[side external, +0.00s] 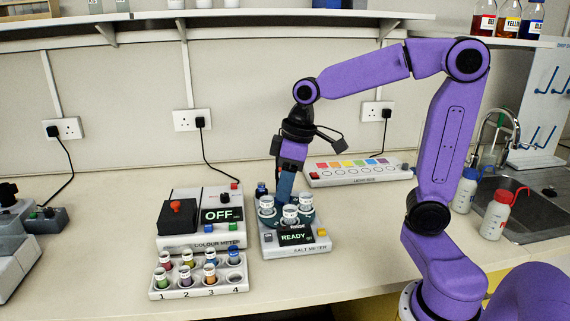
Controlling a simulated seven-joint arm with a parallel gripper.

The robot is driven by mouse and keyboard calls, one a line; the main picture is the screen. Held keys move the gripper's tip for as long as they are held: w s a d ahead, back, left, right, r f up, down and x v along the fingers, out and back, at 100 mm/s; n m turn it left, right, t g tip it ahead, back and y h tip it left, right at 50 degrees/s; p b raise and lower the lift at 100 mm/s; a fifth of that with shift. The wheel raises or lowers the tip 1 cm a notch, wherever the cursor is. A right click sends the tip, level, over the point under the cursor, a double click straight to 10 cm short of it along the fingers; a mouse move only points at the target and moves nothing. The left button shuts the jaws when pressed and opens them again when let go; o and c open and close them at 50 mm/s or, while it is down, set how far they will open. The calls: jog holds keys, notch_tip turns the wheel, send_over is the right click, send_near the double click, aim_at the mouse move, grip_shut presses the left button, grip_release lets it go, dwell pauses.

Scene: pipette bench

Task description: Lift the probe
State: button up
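The salt meter (315,247) stands mid-bench with its display reading READY. Several white-topped cups (290,213) sit in its upper part. A small dark blue piece (262,189) stands at its back left; I cannot tell whether it is the probe. My gripper (284,192) points down over the back of the salt meter, just behind the cups. Its fingers look blue-grey and are seen edge-on, so their gap is hidden. No probe can be clearly made out between or below them.
The colour meter (205,240), reading OFF, stands close on the left. A numbered rack (200,291) of capped vials is in front of it. A light box (358,179) with coloured patches lies behind right. Two bottles (494,215) stand by the sink (530,213).

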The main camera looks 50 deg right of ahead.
jog(key=w+d+r+m+t+h, duration=0.1)
jog(key=w+d+r+m, duration=0.15)
jog(key=d, duration=0.55)
jog(key=w+d+r+m+t, duration=0.15)
jog(key=w+d, duration=0.25)
jog(key=d, duration=0.4)
jog(key=w+d+r+m+h, duration=0.1)
jog(key=w+d+r+m, duration=0.2)
jog(key=d, duration=0.4)
jog(key=shift+n, duration=0.5)
jog(key=x, duration=1.1)
jog(key=w+x, duration=0.1)
jog(key=x, duration=0.5)
jog(key=shift+w+a+f, duration=0.1)
jog(key=shift+a, duration=0.05)
